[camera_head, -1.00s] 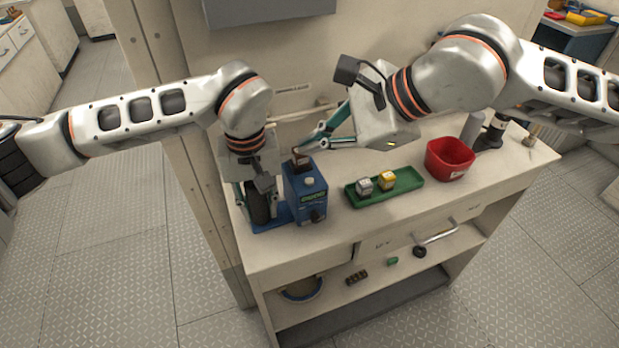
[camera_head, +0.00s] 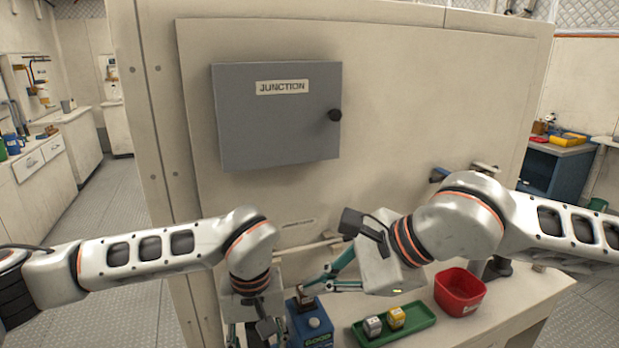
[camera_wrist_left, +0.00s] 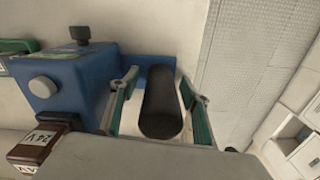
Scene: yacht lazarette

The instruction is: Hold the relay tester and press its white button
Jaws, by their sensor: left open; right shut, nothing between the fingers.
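The relay tester (camera_head: 308,334) is a blue box on the bench, cut by the bottom edge of the head view. Its white button (camera_head: 314,323) faces up; box (camera_wrist_left: 75,88) and button (camera_wrist_left: 43,87) also show in the left wrist view. A brown relay (camera_head: 306,302) marked 24V sits at its top. A black upright handle (camera_wrist_left: 160,103) stands beside the box. My left gripper (camera_wrist_left: 158,78) is open, one finger on each side of the handle. My right gripper (camera_head: 319,285) is shut and empty, its tips close by the relay; I cannot tell whether they touch.
A green tray (camera_head: 376,338) with a grey and a yellow cube lies right of the tester. A red bin (camera_head: 460,292) stands further right. Behind the bench is a wall with a grey junction box (camera_head: 280,130).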

